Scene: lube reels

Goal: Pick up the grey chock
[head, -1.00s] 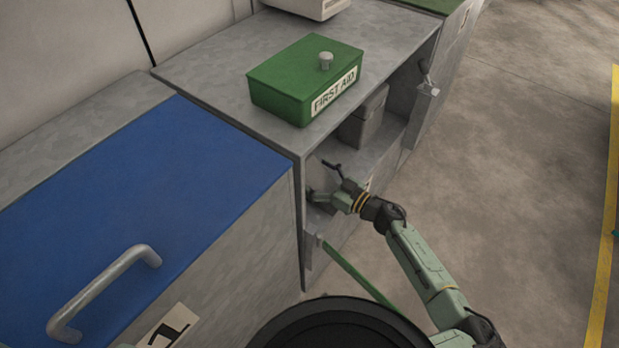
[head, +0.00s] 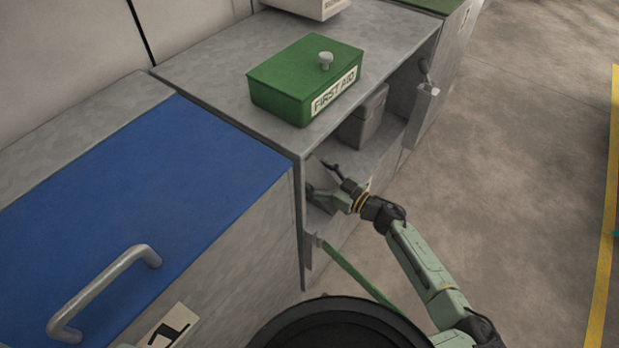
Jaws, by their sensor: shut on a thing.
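My gripper (head: 318,193) reaches into the open shelf bay below the grey counter, just inside the near side panel. Its fingers are small and dark here, partly hidden by the panel edge and my wrist. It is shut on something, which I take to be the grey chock. The chock's outline does not stand out from the grey shelf around it, so I cannot tell how it sits in the fingers or whether it touches the shelf.
A green first aid box (head: 300,85) stands on the grey counter (head: 215,62) above my gripper. A grey lidded bin (head: 364,118) stands deeper in the bay. A blue-topped cabinet (head: 140,190) is at left. Open floor (head: 510,190) lies to the right.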

